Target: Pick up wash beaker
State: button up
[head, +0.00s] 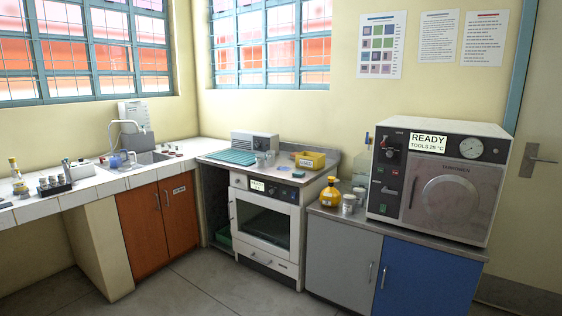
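I cannot tell for sure which vessel is the wash beaker. Two small clear beaker-like vessels stand close together on the middle counter, a left one (260,161) and a right one (270,158), between a green mat and a yellow tray. A small grey metal-looking cup (348,204) stands on the right counter beside an orange-yellow bottle (330,194). All look upright; their contents are too small to tell. My gripper is not in view.
A steel machine labelled READY (440,178) fills the right counter. A white oven (267,222) sits under the middle counter, with the green mat (232,156) and yellow tray (309,160) above. A sink (148,158) and tube rack (55,187) are left. The floor (200,285) is clear.

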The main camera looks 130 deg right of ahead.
aim_at(260, 159)
jog(key=z, duration=2.7)
jog(key=l+z, duration=0.1)
jog(key=z, duration=0.3)
jog(key=i+z, duration=0.1)
jog(key=z, duration=0.7)
jog(key=i+z, duration=0.1)
jog(key=z, duration=0.35)
jog(key=i+j+z, duration=0.1)
jog(key=i, duration=0.5)
jog(key=i+j+z, duration=0.1)
jog(key=i, duration=0.55)
